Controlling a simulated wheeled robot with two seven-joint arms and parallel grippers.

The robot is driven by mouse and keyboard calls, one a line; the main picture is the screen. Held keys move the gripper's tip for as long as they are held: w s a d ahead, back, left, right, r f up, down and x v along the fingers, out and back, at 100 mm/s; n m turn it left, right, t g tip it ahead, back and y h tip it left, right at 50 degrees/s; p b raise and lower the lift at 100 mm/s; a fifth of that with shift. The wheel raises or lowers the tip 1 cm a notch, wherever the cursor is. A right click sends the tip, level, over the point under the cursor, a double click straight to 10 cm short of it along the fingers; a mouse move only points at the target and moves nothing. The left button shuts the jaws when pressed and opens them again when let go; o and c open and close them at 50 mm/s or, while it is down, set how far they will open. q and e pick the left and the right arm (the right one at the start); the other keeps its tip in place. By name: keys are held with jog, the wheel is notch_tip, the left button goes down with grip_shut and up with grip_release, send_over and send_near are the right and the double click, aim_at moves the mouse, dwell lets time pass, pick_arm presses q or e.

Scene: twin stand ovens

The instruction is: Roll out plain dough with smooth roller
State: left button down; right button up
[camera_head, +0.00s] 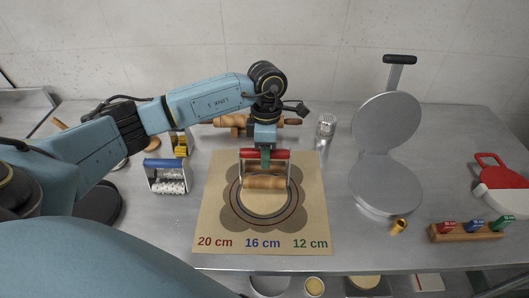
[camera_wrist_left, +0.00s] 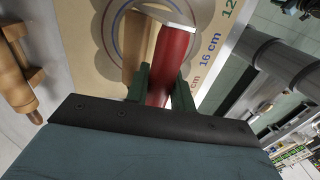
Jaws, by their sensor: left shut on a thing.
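The smooth roller has a red handle (camera_head: 265,154), a metal frame and a plain wooden cylinder (camera_head: 266,182). My left gripper (camera_head: 266,160) is shut on the red handle, which also shows between its fingers in the left wrist view (camera_wrist_left: 173,58). The cylinder is over the ringed circles at the middle of the tan mat (camera_head: 212,215), marked 20 cm, 16 cm and 12 cm. I cannot tell whether it touches the surface below. I cannot clearly tell the plain dough from the printed mat within the rings. My right gripper is not in view.
A blue-handled textured roller (camera_head: 167,178) and a yellow roller (camera_head: 180,144) stand left of the mat. A wooden rolling pin (camera_head: 232,121) and a shaker (camera_head: 326,125) are behind. An open metal press (camera_head: 388,190) and a rack of stamps (camera_head: 468,234) are at right.

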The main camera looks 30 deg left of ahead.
aim_at(264, 184)
pick_arm(q)
jog(key=s, duration=0.1)
jog(key=s+d+p, duration=0.1)
jog(key=s+d+r+p, duration=0.1)
jog(key=shift+s, duration=0.3)
jog(key=shift+f+b, duration=1.9)
jog(key=shift+f, duration=1.15)
jog(key=shift+f, duration=0.1)
